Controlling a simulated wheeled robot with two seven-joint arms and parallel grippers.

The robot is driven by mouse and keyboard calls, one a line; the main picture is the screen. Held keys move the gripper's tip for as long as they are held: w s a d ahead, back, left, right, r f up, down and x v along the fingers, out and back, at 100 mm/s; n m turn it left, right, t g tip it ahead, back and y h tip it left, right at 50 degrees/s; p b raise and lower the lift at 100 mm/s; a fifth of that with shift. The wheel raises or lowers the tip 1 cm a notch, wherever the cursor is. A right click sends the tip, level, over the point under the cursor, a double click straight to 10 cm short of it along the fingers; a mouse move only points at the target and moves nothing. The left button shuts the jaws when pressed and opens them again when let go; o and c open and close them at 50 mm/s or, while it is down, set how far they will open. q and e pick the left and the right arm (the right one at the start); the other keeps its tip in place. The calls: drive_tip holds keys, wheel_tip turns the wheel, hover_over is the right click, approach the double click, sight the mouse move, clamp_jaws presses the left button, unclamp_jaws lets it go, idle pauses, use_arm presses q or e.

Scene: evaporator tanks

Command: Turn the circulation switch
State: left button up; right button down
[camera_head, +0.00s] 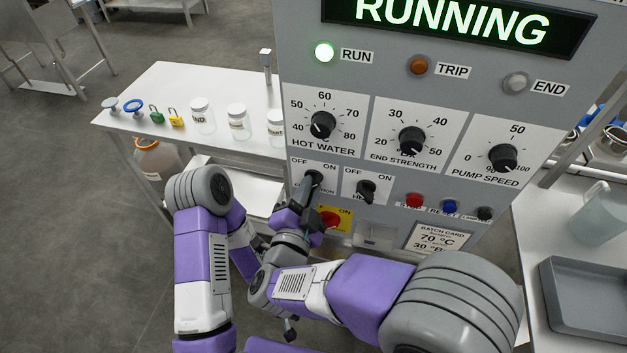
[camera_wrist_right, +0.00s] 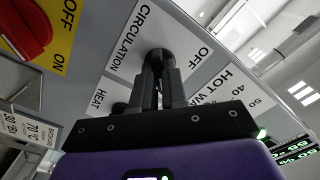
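The circulation switch (camera_head: 313,177) is a black knob on a white plate marked OFF and ON, at the lower left of the grey panel. My right gripper (camera_head: 306,190) is at this knob from below and partly hides it and its label. In the right wrist view the two dark fingers (camera_wrist_right: 160,88) are close together, with their tips on the black knob (camera_wrist_right: 157,58) beside the word CIRCULATION. They look closed on it. The knob's exact angle is hard to read. My left arm is folded at the left, and its gripper is hidden.
A similar heater switch (camera_head: 366,190) sits just right. A red rotary switch on a yellow plate (camera_head: 332,219) is close below my gripper. The green RUN lamp (camera_head: 324,52) is lit and the display (camera_head: 452,22) reads RUNNING. A white table (camera_head: 180,85) with jars stands left.

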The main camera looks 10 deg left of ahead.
drive_tip(key=shift+n+p, duration=0.9)
drive_tip(key=shift+n, duration=0.2)
